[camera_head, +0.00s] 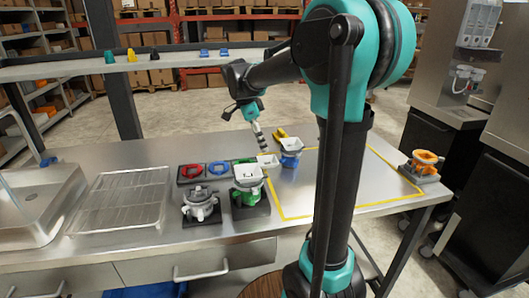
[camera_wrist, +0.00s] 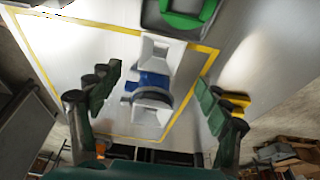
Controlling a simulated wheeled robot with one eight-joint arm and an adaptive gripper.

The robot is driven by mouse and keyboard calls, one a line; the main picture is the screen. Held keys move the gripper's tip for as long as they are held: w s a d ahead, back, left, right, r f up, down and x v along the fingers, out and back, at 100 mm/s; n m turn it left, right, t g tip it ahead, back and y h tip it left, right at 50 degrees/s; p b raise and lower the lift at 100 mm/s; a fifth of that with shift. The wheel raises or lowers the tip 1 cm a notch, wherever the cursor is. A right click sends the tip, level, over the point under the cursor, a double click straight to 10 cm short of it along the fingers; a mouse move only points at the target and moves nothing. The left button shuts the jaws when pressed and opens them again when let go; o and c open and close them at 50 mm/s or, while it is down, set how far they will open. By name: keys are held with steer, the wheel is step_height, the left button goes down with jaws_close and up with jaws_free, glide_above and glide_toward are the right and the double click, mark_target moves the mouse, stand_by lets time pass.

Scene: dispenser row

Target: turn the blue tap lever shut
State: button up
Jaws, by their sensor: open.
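The blue dispenser (camera_head: 290,158) stands on the steel table near the back edge of the yellow-taped area, with a white square top (camera_head: 292,145). In the wrist view its blue part (camera_wrist: 152,81) shows between two pale parts, with a grey curved band beside it. A small blue piece (camera_wrist: 131,87) sticks out to the left; I cannot tell if it is the tap lever or how it is turned.
A green dispenser (camera_head: 248,189) and a grey one (camera_head: 201,207) stand to the left, by red (camera_head: 190,170) and blue rings (camera_head: 219,168). A yellow object (camera_head: 280,133) lies behind the blue dispenser. An orange dispenser (camera_head: 424,161) is at far right. The taped area's right side is clear.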

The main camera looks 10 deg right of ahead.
steer(key=v, duration=0.5)
steer(key=c, duration=0.8)
